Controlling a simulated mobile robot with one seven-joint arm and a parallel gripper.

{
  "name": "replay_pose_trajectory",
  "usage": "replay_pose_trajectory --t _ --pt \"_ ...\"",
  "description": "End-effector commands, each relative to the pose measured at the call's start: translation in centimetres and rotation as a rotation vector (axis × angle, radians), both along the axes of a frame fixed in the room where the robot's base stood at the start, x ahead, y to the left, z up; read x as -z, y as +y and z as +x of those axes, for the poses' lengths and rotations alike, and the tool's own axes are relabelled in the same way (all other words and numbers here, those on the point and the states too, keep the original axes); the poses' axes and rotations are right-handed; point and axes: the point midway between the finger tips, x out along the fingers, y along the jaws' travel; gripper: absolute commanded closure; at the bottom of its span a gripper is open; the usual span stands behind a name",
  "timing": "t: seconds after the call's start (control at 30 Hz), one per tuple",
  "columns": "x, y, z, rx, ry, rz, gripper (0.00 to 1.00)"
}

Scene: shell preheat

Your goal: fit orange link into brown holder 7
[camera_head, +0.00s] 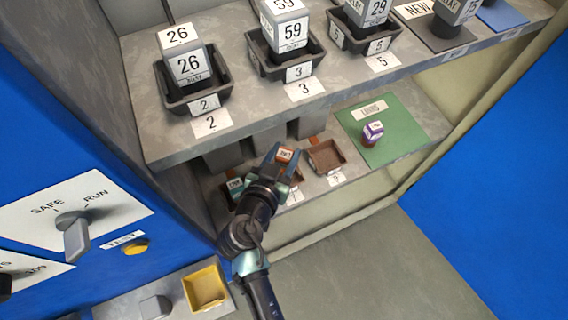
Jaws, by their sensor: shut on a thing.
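My gripper (279,169) is shut on the orange link (285,154), a small block with a white-marked top, over the lower shelf. The link is at the middle brown holder (299,176), which my gripper mostly hides; I cannot tell whether it is above or inside that holder. To the right is an empty brown holder (326,157), an open square tray. The small label (336,179) in front of it seems to read 7 but is too small to be sure.
A teal link (235,184) sits at the lower left. A purple link (373,131) stands on a green mat (409,127) marked LINKS. The upper shelf (254,112) overhangs with numbered blocks in dark trays. A blue panel with a switch (74,232) is at left.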

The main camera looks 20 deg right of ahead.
Motion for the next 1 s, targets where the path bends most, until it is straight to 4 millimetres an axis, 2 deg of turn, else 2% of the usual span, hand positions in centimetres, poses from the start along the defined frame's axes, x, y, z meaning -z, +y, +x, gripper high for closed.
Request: replay_pose_trajectory --t 0.3,0.77,0.8,0.93,1.0 --pt "3.9 0.0 0.1 -0.002 -0.001 -0.001 1.00" --pt "4.4 0.0 0.1 -0.001 -0.003 0.000 1.00" --pt "4.3 0.0 0.0 -0.002 -0.001 0.000 0.48" --pt "4.3 0.0 0.0 -0.002 -0.001 0.001 0.25" --pt "4.3 0.0 0.0 -0.002 -0.001 0.001 0.25"
